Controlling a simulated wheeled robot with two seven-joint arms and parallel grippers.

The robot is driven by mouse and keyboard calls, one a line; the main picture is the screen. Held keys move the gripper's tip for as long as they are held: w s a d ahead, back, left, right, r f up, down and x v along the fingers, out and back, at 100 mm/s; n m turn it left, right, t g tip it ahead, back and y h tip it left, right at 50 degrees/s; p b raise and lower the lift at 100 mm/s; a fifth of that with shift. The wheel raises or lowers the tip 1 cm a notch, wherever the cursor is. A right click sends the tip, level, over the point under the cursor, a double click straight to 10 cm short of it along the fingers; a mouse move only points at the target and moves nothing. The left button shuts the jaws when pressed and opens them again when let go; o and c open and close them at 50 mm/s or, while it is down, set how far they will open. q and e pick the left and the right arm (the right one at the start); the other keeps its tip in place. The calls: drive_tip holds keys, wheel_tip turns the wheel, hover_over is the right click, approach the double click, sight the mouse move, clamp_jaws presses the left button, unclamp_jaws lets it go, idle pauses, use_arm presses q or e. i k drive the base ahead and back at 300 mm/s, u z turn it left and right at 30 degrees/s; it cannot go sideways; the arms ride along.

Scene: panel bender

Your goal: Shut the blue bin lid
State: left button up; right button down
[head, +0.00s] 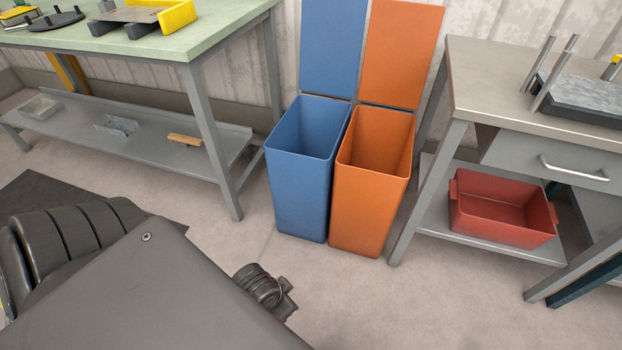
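The blue bin (299,195) stands upright on the floor in the middle of the head view. Its blue lid (331,45) is open and stands up behind the bin, its top cut off by the picture edge. The inside of the bin looks empty as far as I can see. Neither gripper can be made out in the head view; dark grey parts of my own body fill the lower left, well in front of the bin and apart from it.
An orange bin (368,215) with its orange lid (402,50) raised stands close beside the blue bin. A green-topped table (150,47) is at left, a grey workbench (480,75) with a red crate (500,222) on its shelf at right. The floor before the bins is clear.

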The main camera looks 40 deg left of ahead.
sight(332, 31)
drive_tip(key=u, duration=0.05)
drive_tip(key=k, duration=0.5)
drive_tip(key=u, duration=0.1)
drive_tip(key=i, duration=0.45)
drive_tip(key=u, duration=1)
